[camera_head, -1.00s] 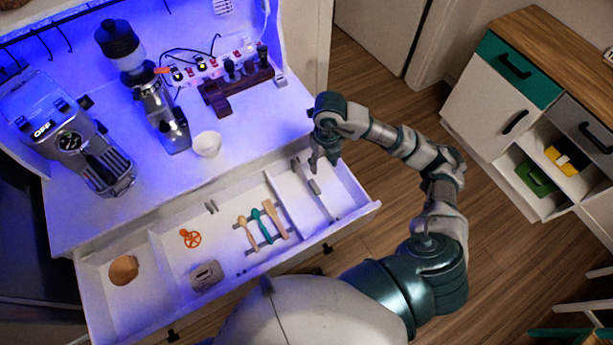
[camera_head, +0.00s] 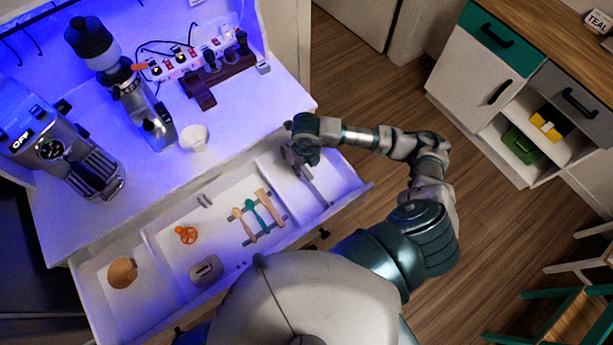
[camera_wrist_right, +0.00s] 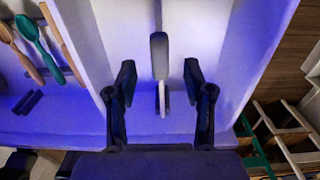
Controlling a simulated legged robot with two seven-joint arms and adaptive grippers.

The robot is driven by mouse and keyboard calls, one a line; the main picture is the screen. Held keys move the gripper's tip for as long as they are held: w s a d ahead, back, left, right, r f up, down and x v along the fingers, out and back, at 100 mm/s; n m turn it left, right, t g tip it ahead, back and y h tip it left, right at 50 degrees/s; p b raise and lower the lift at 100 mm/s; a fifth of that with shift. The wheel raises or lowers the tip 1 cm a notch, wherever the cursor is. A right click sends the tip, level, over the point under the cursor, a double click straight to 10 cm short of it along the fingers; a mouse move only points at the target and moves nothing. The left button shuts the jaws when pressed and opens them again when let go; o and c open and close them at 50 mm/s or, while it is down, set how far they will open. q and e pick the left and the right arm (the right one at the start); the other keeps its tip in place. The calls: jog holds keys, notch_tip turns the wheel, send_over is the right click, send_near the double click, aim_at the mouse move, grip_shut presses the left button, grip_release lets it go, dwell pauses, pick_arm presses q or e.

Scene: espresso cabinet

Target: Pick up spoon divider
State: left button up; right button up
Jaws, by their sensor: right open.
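The open drawer (camera_head: 326,213) holds three spoons, a teal one (camera_head: 263,212) between two wooden ones, lying across thin grey bars (camera_head: 277,219). These bars may be the spoon divider; I cannot tell for sure. In the right wrist view the teal spoon (camera_wrist_right: 36,42) and short dark bars (camera_wrist_right: 28,102) show at left. My right gripper (camera_head: 299,161) is open and empty over the drawer's right compartment. In the right wrist view its fingers (camera_wrist_right: 160,78) stand apart on either side of a grey-handled utensil (camera_wrist_right: 159,55), not closed on it. My left gripper is not in view.
The drawer also holds an orange item (camera_head: 186,235), a grey box (camera_head: 206,269) and a round tan item (camera_head: 122,272). White partitions split the drawer.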

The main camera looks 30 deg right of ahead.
notch_tip(320, 180, down, 4)
jog(key=shift+s+a+r, duration=0.1)
jog(key=shift+s, duration=0.05)
jog(key=shift+f, duration=0.45)
grip_shut()
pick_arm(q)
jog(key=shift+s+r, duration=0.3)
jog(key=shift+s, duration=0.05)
pick_arm(e)
jog(key=shift+r, duration=0.2)
notch_tip(320, 180, up, 17)
notch_tip(320, 180, up, 7)
jog(key=p, duration=0.5)
send_over(306, 171)
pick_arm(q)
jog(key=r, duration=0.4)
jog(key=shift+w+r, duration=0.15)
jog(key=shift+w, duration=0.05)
pick_arm(e)
jog(key=shift+f, duration=0.1)
jog(key=shift+f, duration=0.1)
